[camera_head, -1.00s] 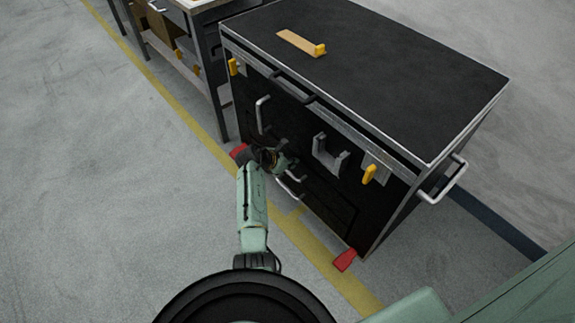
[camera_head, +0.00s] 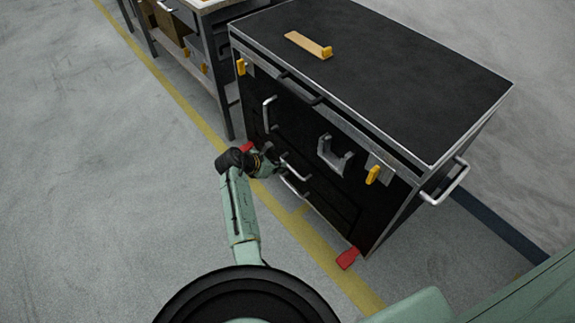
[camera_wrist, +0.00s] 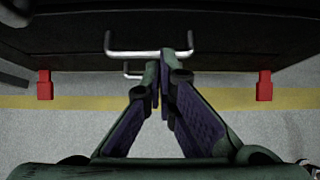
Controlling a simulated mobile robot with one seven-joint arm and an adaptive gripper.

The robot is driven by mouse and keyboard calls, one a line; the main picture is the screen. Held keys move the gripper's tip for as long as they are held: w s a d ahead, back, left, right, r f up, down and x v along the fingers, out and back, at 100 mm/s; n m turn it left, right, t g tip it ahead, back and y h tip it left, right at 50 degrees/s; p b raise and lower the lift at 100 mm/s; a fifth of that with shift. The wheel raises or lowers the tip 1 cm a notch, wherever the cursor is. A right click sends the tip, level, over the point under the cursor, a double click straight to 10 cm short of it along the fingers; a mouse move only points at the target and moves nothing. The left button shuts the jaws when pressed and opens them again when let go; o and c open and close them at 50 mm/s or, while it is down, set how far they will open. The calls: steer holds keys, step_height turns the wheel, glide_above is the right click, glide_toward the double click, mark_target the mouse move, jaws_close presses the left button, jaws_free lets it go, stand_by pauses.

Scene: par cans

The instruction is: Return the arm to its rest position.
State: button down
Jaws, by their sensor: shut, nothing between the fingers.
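My gripper (camera_wrist: 159,78) is shut and empty in the wrist view, its two fingertips close together. They overlap the picture of a silver bar handle (camera_wrist: 122,52) on the front of the black cabinet (camera_head: 390,62). I cannot tell whether they touch it. In the head view my green arm reaches from the bottom to the cabinet's front, and my gripper (camera_head: 279,165) shows small and partly blurred beside the lower handles.
The black case has an upright handle (camera_head: 268,114), a grey bracket (camera_head: 335,158), yellow latches and red feet (camera_head: 347,258). A workbench (camera_head: 190,50) stands behind it at the left. Open grey floor with a yellow line lies to the left.

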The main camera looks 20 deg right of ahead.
steer(key=shift+v, duration=1.7)
